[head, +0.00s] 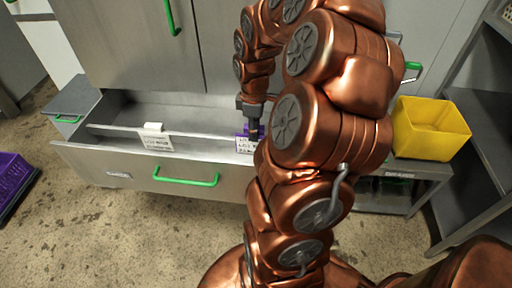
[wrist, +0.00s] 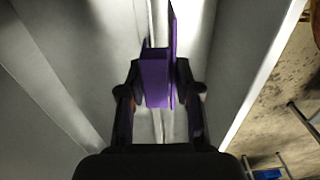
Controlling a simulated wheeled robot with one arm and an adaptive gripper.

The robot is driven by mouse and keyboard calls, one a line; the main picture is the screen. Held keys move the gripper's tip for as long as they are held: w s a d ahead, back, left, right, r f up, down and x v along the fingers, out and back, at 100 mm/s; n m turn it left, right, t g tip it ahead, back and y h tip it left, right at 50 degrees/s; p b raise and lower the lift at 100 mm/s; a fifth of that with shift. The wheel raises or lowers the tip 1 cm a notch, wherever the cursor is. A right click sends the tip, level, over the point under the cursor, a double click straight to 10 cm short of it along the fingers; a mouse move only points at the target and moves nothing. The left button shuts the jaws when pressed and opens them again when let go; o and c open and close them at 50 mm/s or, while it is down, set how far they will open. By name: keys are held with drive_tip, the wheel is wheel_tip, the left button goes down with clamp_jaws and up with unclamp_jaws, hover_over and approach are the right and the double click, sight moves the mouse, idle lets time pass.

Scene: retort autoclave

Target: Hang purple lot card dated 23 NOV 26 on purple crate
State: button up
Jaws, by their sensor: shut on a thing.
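A purple lot card (head: 243,143) with a white printed face is at the divider rail inside an open drawer. Its print is too small to read the date. My gripper (head: 254,132) points down over the drawer and is shut on the card's purple top. In the wrist view my gripper (wrist: 157,88) has its two fingers on either side of the purple card (wrist: 155,82), right above the rail. I cannot tell whether the card still rests on the rail. A purple crate (head: 14,176) stands on the floor at the far left, partly cut off.
The open steel drawer (head: 112,172) has a green handle (head: 186,176). A white card (head: 156,140) hangs on the same rail to the left. A yellow bin (head: 430,128) stands on a low unit at right, with grey shelving beyond. Speckled floor is clear at front left.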

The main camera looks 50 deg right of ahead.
drive_tip(key=shift+s+a+r, duration=0.25)
drive_tip(key=shift+s+a, duration=0.2)
drive_tip(key=shift+a, duration=0.25)
drive_tip(key=shift+s+a+r, duration=0.2)
drive_tip(key=shift+s+a, duration=0.25)
drive_tip(key=shift+a, duration=0.25)
drive_tip(key=shift+s+a+r, duration=0.25)
drive_tip(key=shift+s+a, duration=0.2)
drive_tip(key=shift+a, duration=0.25)
idle(0.6)
